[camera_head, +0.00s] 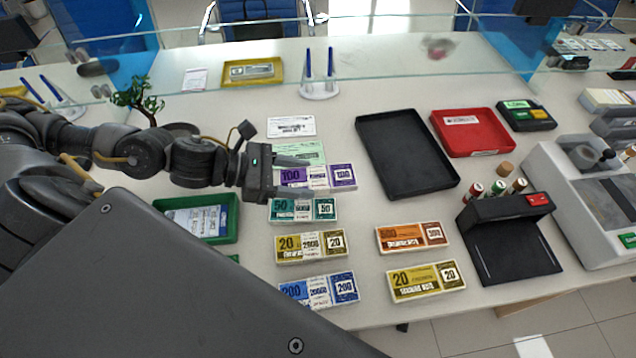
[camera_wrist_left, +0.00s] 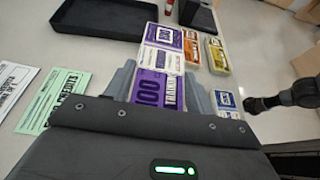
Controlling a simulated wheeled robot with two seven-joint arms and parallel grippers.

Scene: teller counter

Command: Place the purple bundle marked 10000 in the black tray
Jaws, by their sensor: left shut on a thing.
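The purple bundle (camera_head: 342,177), with 100 printed at its ends, lies in the column of banknote bundles at the middle of the counter. My left gripper (camera_head: 304,181) reaches it from the left and is shut on it, one finger along each long side. In the left wrist view the purple bundle (camera_wrist_left: 150,86) shows between the two fingers (camera_wrist_left: 158,90). Its 10000 mark is not readable. The black tray (camera_head: 405,155) is empty, to the right of and beyond the bundle; it also shows in the left wrist view (camera_wrist_left: 105,18). My right gripper is not in view.
A teal bundle (camera_head: 303,210), a yellow bundle (camera_head: 311,246) and a blue bundle (camera_head: 320,290) lie nearer. Orange (camera_head: 412,237) and yellow bundles lie right. A red tray (camera_head: 473,132) stands beside the black tray, a black stand (camera_head: 510,245) nearer. Green tray (camera_head: 228,218) is left.

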